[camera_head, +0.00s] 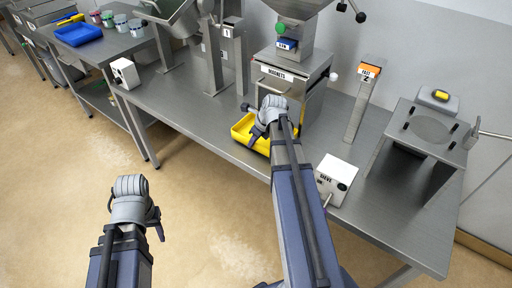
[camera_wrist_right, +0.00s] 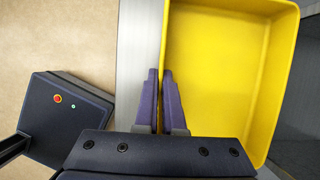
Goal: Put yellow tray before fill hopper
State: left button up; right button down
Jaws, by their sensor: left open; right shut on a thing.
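The yellow tray (camera_head: 243,130) sits on the steel bench in front of the cabinet marked MAGNETS. In the right wrist view the tray (camera_wrist_right: 225,70) is large and empty, with its left wall between the two fingers. My right gripper (camera_wrist_right: 160,100) is shut on that wall; in the head view the right wrist (camera_head: 270,112) covers part of the tray. My left gripper (camera_head: 155,225) is off the bench above the floor, its fingers mostly hidden by the wrist. The hopper (camera_head: 295,8) stands above the cabinet and is cut off by the top edge.
The steel bench (camera_head: 205,125) has free room left of the tray. A white box marked SIEVE (camera_head: 336,175) is right of my right arm. A post marked FAST 2 (camera_head: 362,95) and a steel stand (camera_head: 425,125) are further right. A blue tray (camera_head: 78,34) lies on the left table.

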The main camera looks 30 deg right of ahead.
jog(key=shift+f, duration=0.75)
pick_arm(q)
jog(key=shift+s+d+f, duration=0.15)
jog(key=shift+d+f, duration=0.1)
jog(key=shift+f, duration=0.35)
pick_arm(e)
jog(key=shift+a+r, duration=0.1)
jog(key=shift+r, duration=0.05)
jog(key=shift+f+b, duration=0.25)
jog(key=shift+b, duration=0.15)
jog(key=c, duration=1)
grip_release()
jog(key=shift+r, duration=0.1)
pick_arm(q)
jog(key=shift+f, duration=0.1)
